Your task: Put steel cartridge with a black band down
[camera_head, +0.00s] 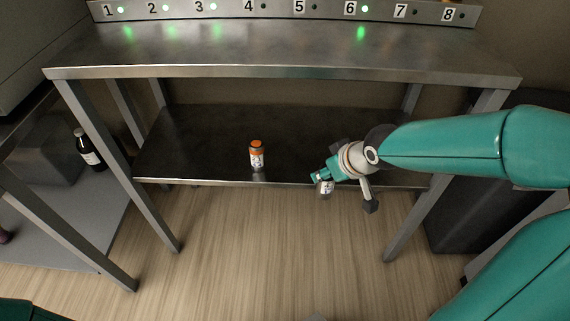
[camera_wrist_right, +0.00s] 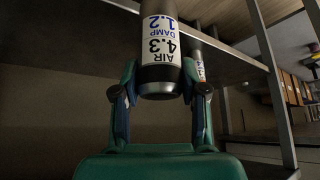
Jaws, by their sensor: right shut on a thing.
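My right gripper (camera_head: 322,178) is shut on a steel cartridge (camera_head: 327,188), at the front edge of the lower shelf (camera_head: 200,145). In the right wrist view the cartridge (camera_wrist_right: 160,45) is between the two fingers (camera_wrist_right: 158,92). Its white label reads AIR 4.3, DAMP 1.2, and a dark band shows near its end. Whether it touches the shelf I cannot tell. My left gripper is out of view.
A cartridge with an orange top (camera_head: 257,154) stands on the lower shelf, left of my right gripper. The shelf's left part is clear. A panel numbered 1 to 8 (camera_head: 275,10) lines the upper tabletop's (camera_head: 290,50) back. A dark bottle (camera_head: 88,150) stands at left.

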